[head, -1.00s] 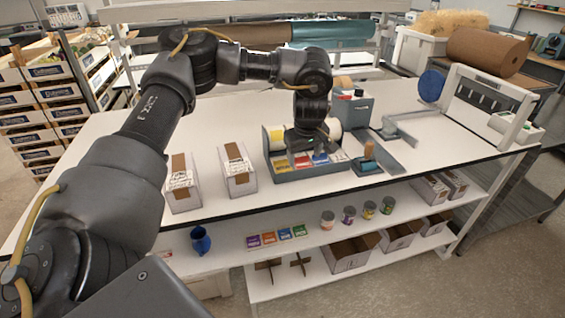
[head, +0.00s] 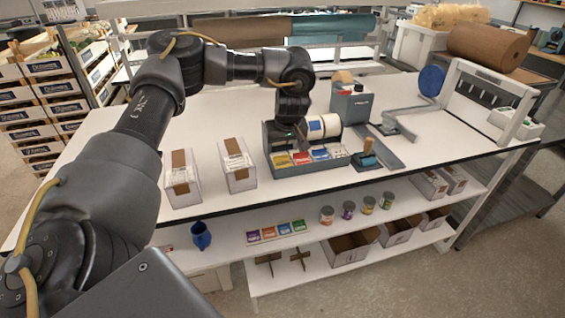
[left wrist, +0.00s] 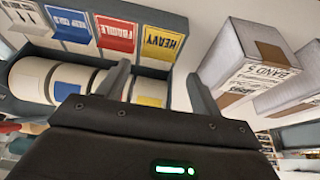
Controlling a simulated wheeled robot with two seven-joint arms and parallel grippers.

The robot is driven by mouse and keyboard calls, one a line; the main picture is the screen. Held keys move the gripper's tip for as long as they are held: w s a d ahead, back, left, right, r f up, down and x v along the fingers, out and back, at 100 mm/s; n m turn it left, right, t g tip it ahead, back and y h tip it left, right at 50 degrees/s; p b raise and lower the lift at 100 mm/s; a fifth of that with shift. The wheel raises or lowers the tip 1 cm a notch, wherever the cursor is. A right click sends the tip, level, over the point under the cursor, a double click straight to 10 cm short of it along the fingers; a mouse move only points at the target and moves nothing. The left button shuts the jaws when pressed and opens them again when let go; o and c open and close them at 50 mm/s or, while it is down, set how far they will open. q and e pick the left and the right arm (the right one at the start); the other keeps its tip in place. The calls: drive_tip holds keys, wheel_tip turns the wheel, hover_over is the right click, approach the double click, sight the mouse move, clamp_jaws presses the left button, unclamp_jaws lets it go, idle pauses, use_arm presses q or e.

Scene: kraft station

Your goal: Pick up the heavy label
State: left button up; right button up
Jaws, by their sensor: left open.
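The heavy label is the yellow card marked "HEAVY" (left wrist: 158,42), at the end of the row in the grey label holder (left wrist: 176,22) in the left wrist view. In the head view the yellow label (head: 281,161) is at the left end of the holder's front row, beside the red one. My left gripper (head: 301,133) is over the back part of the holder. In the left wrist view my left gripper (left wrist: 160,82) is open, its fingers apart and empty, with the heavy label beyond the fingertips. My right gripper is not in view.
Label rolls (left wrist: 88,82) sit in the holder close to my fingers. Two cartons (head: 182,180) (head: 238,165) stand left of it. A tape dispenser (head: 350,103) stands behind it, and a wooden-handled tool (head: 367,152) lies to its right. The table's left part is clear.

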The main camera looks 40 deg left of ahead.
sight(281, 159)
use_arm(q)
drive_tip(key=shift+f, duration=0.35)
drive_tip(key=p+x, duration=0.1)
drive_tip(key=x, duration=0.2)
drive_tip(key=shift+w+a+f+p, duration=0.1)
drive_tip(key=shift+w+f+p, duration=0.1)
drive_tip(key=shift+p, duration=0.2)
drive_tip(key=shift+w+a+f, duration=0.1)
drive_tip(key=shift+a+f, duration=0.05)
drive_tip(key=shift+f, duration=0.3)
drive_tip(key=c, duration=1)
